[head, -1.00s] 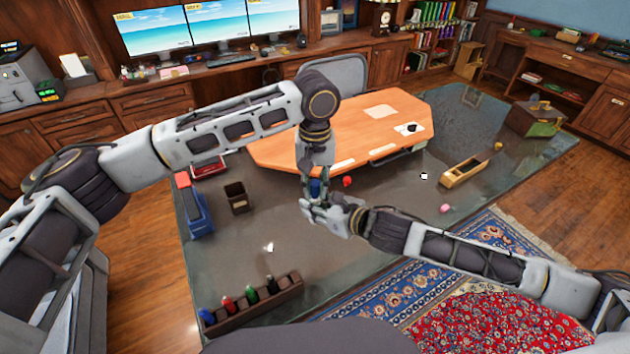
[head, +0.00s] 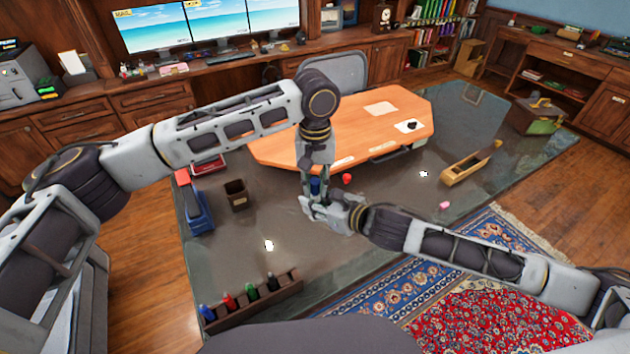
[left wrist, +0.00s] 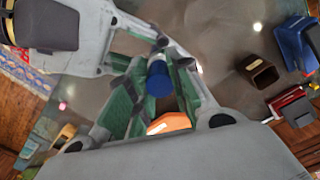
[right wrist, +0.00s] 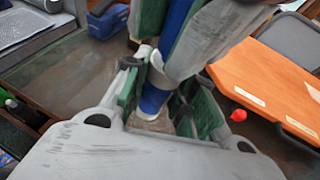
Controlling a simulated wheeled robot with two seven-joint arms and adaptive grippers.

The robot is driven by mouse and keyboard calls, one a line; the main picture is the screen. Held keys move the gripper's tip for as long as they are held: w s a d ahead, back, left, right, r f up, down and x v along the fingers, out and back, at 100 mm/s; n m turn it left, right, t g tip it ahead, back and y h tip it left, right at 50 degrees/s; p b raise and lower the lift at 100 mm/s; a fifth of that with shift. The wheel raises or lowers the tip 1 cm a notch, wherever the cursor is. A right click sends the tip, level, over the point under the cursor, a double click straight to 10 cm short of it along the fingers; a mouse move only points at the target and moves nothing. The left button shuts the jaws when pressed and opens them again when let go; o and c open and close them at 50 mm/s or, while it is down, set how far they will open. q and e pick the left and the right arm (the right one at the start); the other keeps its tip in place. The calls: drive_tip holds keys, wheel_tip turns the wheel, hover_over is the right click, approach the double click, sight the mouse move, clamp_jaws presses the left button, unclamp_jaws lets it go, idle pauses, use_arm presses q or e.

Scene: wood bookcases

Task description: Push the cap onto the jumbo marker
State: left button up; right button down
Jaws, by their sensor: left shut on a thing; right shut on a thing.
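My right gripper (head: 322,206) comes in from the right and is shut on the lower part, seen blue in the right wrist view (right wrist: 152,98).
A marker rack (head: 255,302) with several markers is at lower left. A dark bin (head: 236,194) stands on the glass mat (head: 275,215). The orange desk (head: 350,125) is behind my grippers. A red round thing (head: 347,179) and a wooden box (head: 466,170) are to the right.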

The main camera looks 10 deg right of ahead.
use_arm(q)
drive_tip(key=shift+f, duration=0.5)
drive_tip(key=o, duration=0.8)
drive_tip(key=shift+r, duration=0.15)
wheel_tip(320, 180, up, 12)
idle(0.7)
drive_tip(key=shift+w+f, duration=0.1)
drive_tip(key=shift+f, duration=0.1)
